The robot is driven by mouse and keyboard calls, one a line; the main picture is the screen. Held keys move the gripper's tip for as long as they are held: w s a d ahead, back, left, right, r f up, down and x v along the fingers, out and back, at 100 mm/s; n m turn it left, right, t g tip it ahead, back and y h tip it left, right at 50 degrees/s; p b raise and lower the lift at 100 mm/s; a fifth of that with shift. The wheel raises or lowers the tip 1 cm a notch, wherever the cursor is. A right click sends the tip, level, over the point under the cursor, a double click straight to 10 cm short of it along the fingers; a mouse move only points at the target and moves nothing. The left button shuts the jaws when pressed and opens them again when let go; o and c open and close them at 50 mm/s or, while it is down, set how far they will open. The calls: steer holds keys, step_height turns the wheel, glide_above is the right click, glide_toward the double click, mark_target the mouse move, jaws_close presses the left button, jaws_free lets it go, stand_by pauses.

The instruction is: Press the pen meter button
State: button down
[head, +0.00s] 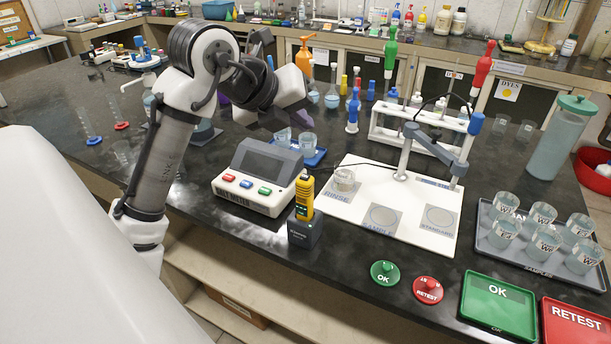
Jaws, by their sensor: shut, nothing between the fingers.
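The pen meter (305,195) is a yellow upright handheld device with a dark display. It stands in a black holder (304,233) near the front edge of the bench, just right of a grey bench meter (258,175). Its button is too small to make out clearly. My gripper (262,122) is shut and empty, in the air behind and above the bench meter. It is up and to the left of the pen meter, clear of it. My arm partly hides the fingers.
Beakers on a blue tray (312,162) stand behind the bench meter. A white board (400,178) with marked pads and a jointed probe arm (432,145) is to the right.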

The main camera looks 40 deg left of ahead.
mark_target(301, 181)
steer(key=shift+f+b, duration=2.95)
steer(key=shift+f, duration=1.3)
steer(key=shift+f+b, duration=0.4)
steer(key=shift+f+b, duration=0.5)
steer(key=shift+f, duration=0.1)
steer(key=shift+r+p, duration=0.65)
steer(key=shift+r, duration=0.3)
steer(key=shift+r+p, duration=1.75)
steer(key=shift+r, duration=0.75)
